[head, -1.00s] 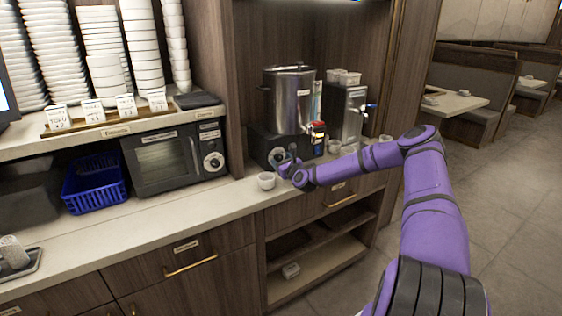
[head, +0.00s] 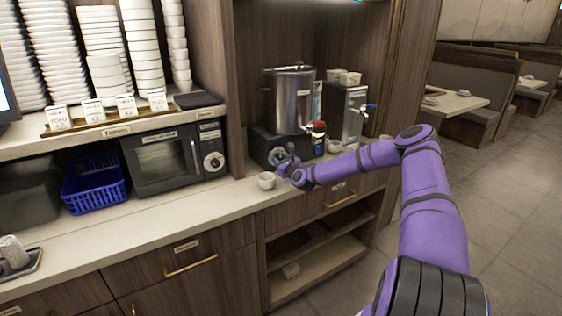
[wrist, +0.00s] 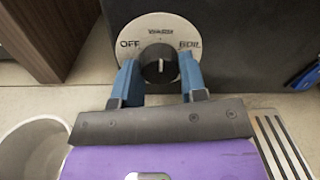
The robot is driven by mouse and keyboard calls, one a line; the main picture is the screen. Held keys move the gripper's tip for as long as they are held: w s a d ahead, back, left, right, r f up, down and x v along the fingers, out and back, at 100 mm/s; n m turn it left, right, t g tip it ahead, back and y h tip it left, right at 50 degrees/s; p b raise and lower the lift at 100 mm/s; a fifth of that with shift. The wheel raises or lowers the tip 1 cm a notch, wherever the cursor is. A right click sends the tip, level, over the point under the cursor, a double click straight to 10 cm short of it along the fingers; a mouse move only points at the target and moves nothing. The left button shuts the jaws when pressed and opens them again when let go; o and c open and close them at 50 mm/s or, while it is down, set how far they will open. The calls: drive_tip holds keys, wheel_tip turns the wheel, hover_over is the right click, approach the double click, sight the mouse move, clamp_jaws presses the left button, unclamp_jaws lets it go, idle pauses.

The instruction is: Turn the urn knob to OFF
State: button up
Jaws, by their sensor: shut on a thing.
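The silver urn (head: 291,97) stands on a black base (head: 262,147) on the counter. Its round black knob (wrist: 159,65) sits on a pale dial (wrist: 150,25) marked OFF at left, WARM at top and a word that looks like BOIL at right. The knob's white line stands nearly upright, toward WARM. My gripper (wrist: 159,78) has one blue finger on each side of the knob and is shut on it. In the head view my gripper (head: 283,160) is at the base's front and partly hides the dial.
A white cup (head: 266,181) stands close to my gripper at the left. A second dispenser (head: 347,112) stands further right.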

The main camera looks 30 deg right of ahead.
drive_tip(key=n, duration=0.6)
drive_tip(key=shift+n+t, duration=0.3)
drive_tip(key=shift+n, duration=2.5)
drive_tip(key=shift+f+y, duration=0.1)
drive_tip(key=shift+y, duration=0.2)
drive_tip(key=o, duration=0.9)
drive_tip(key=s, duration=1)
drive_tip(key=shift+s+a+f, duration=0.1)
drive_tip(key=shift+s+f, duration=0.1)
drive_tip(key=shift+s, duration=0.2)
